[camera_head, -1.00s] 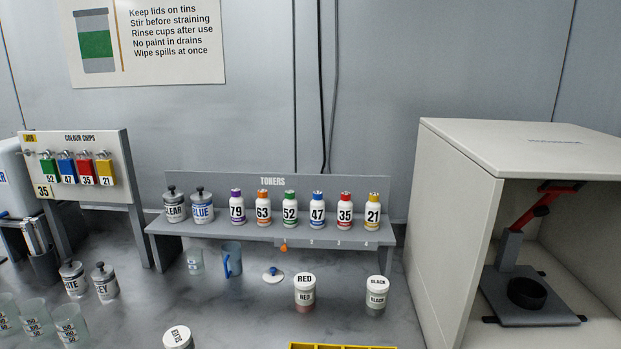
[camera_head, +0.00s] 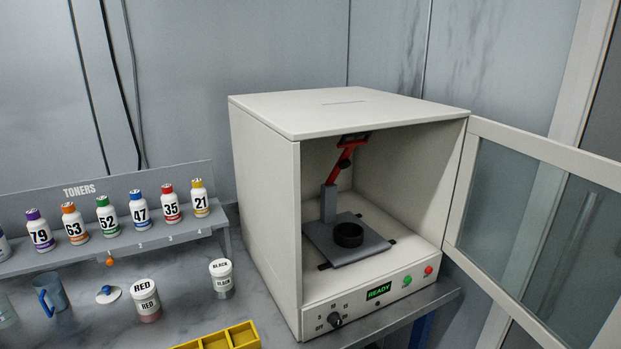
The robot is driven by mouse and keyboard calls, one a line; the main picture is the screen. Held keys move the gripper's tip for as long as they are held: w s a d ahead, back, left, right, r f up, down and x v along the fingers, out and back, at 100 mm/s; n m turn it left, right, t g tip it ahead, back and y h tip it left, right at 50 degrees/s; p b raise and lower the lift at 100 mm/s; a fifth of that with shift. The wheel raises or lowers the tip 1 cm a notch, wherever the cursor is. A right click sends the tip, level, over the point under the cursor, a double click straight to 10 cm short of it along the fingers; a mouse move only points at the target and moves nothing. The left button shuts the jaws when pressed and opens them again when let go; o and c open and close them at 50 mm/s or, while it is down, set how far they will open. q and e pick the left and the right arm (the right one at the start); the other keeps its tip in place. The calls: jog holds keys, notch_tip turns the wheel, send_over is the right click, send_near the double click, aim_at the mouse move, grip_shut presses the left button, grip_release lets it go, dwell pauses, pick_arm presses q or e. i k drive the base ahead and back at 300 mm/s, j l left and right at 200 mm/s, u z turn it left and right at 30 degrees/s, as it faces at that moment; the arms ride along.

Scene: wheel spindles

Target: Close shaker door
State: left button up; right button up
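The shaker (camera_head: 265,190) is a white box-shaped cabinet on the bench, its front facing the lower right. Its door (camera_head: 535,225), a white frame with a dark clear pane, stands wide open, swung out to the right from the cabinet's right edge. Inside, a grey base plate (camera_head: 370,251) carries a black ring holder (camera_head: 348,234) with nothing seen in it. A red clamp arm (camera_head: 345,165) is raised above it. The front panel has a dial (camera_head: 335,320), a READY display (camera_head: 379,291), a green button and a red button. Neither of my grippers shows.
A toner rack (camera_head: 130,242) with several numbered bottles stands to the left. The RED tin (camera_head: 146,301), BLACK tin (camera_head: 221,278), a blue cup (camera_head: 51,292) and a yellow tray (camera_head: 243,336) are on the bench left of the shaker. The door's right part leaves the picture.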

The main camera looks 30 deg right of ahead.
aim_at(607, 173)
jog(key=k+z, duration=0.15)
jog(key=z, duration=1.2)
